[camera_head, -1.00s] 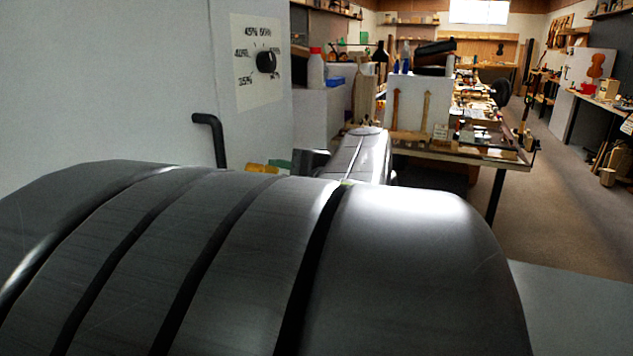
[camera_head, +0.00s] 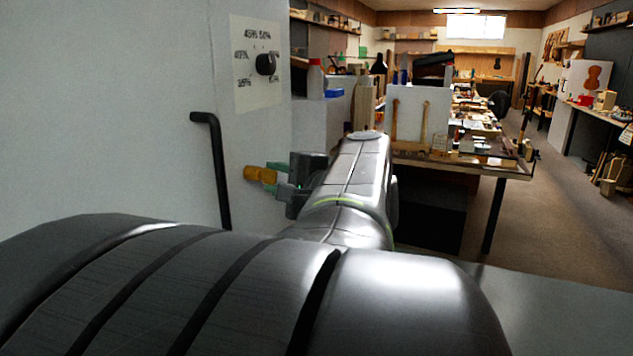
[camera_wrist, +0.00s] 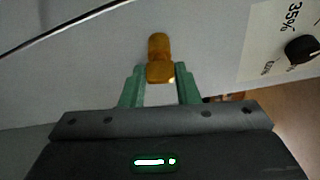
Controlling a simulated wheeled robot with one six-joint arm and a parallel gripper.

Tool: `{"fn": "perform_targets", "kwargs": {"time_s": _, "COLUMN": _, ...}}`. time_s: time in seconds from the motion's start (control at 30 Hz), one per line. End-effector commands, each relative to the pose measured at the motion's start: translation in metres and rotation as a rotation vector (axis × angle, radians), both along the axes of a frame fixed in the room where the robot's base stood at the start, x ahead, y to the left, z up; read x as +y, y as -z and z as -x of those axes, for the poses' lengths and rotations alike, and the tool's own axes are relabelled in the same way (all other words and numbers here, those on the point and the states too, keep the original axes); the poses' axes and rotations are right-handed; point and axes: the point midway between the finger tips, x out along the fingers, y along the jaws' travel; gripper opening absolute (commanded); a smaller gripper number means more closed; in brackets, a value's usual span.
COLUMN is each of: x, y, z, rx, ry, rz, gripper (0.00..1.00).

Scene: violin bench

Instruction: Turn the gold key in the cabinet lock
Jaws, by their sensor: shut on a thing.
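The gold key (camera_head: 260,174) is at the white cabinet front (camera_head: 160,80), right of the black handle and below the dial. It also shows in the wrist view (camera_wrist: 159,50) as a short, rounded gold piece, its near end between the green fingers. My gripper (camera_head: 274,176) reaches it from the right in the head view. In the wrist view my gripper (camera_wrist: 160,76) is shut on the key. The lock itself and the key's contact with it cannot be made out.
A black bar handle (camera_head: 217,170) stands out left of the key. A black dial (camera_head: 266,64) on a white label is above. A workbench (camera_head: 470,160) with several tools stands behind my arm. Open floor (camera_head: 560,200) lies to the right.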

Motion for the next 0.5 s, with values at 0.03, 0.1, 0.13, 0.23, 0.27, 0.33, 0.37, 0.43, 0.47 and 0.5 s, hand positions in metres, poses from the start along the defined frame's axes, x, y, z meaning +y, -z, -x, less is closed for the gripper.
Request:
{"fn": "perform_targets", "kwargs": {"time_s": 0.03, "x": 0.0, "y": 0.002, "z": -0.0001, "rx": -0.011, "ry": 0.0, "rz": 0.003, "gripper": 0.1}}
{"fn": "perform_targets", "kwargs": {"time_s": 0.1, "x": 0.0, "y": 0.002, "z": -0.0001, "rx": -0.023, "ry": 0.0, "rz": 0.008, "gripper": 0.1}}
{"fn": "perform_targets", "kwargs": {"time_s": 0.13, "x": 0.0, "y": 0.002, "z": -0.0001, "rx": -0.028, "ry": 0.0, "rz": 0.01, "gripper": 0.1}}
{"fn": "perform_targets", "kwargs": {"time_s": 0.23, "x": 0.0, "y": 0.0021, "z": 0.0001, "rx": -0.044, "ry": 0.0, "rz": 0.017, "gripper": 0.1}}
{"fn": "perform_targets", "kwargs": {"time_s": 0.27, "x": 0.0001, "y": 0.0022, "z": 0.0002, "rx": -0.049, "ry": 0.0, "rz": 0.019, "gripper": 0.1}}
{"fn": "perform_targets", "kwargs": {"time_s": 0.33, "x": 0.0001, "y": 0.0024, "z": 0.0003, "rx": -0.059, "ry": 0.0, "rz": 0.022, "gripper": 0.1}}
{"fn": "perform_targets", "kwargs": {"time_s": 0.37, "x": 0.0001, "y": 0.0026, "z": 0.0003, "rx": -0.064, "ry": 0.0, "rz": 0.025, "gripper": 0.1}}
{"fn": "perform_targets", "kwargs": {"time_s": 0.43, "x": 0.0, "y": 0.0026, "z": 0.0002, "rx": -0.075, "ry": 0.0, "rz": 0.029, "gripper": 0.1}}
{"fn": "perform_targets", "kwargs": {"time_s": 0.47, "x": 0.0001, "y": 0.0027, "z": 0.0002, "rx": -0.08, "ry": 0.0, "rz": 0.032, "gripper": 0.1}}
{"fn": "perform_targets", "kwargs": {"time_s": 0.5, "x": 0.0001, "y": 0.0027, "z": 0.0002, "rx": -0.086, "ry": 0.0, "rz": 0.034, "gripper": 0.1}}
